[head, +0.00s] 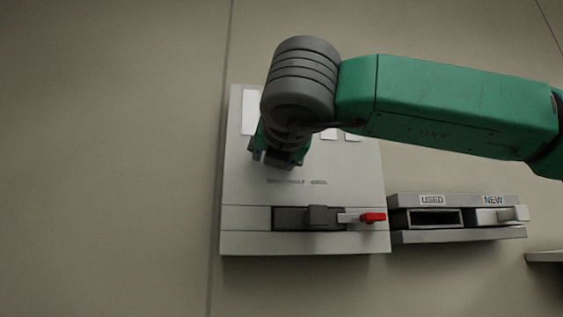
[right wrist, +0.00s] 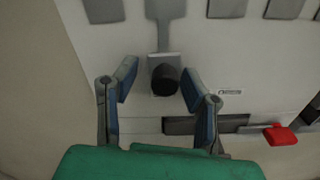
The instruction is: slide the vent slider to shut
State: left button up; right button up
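A pale panel (head: 245,190) is on the wall in the head view. My right gripper (head: 278,158) is in front of its upper left part and hides what is behind it. In the right wrist view, a dark round knob (right wrist: 165,80) stands on a pale square plate at the near end of a grey strip (right wrist: 165,30); it looks like the vent slider, but no label on it is readable. My right gripper (right wrist: 160,84) is open, with one blue-padded finger on each side of the knob and visible gaps between. My left gripper is not in view.
Below, the panel has a dark horizontal slot (head: 290,218) with a grey block (head: 318,215) and a red-tipped lever (head: 372,217). A holder (head: 455,237) marked USED and NEW is at the right. The wall left of the panel is clear.

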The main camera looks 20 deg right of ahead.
jog(key=shift+s+a+r, duration=0.2)
jog(key=shift+s+a, duration=0.05)
jog(key=shift+a, duration=0.15)
jog(key=shift+w+d+f, duration=0.15)
jog(key=shift+w+d, duration=0.2)
jog(key=shift+d, duration=0.2)
jog(key=shift+s+d, duration=0.1)
jog(key=shift+s, duration=0.1)
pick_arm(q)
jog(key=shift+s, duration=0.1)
pick_arm(e)
jog(key=v, duration=1.1)
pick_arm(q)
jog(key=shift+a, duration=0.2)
pick_arm(e)
jog(key=shift+s+a, duration=0.15)
jog(key=shift+a, duration=0.25)
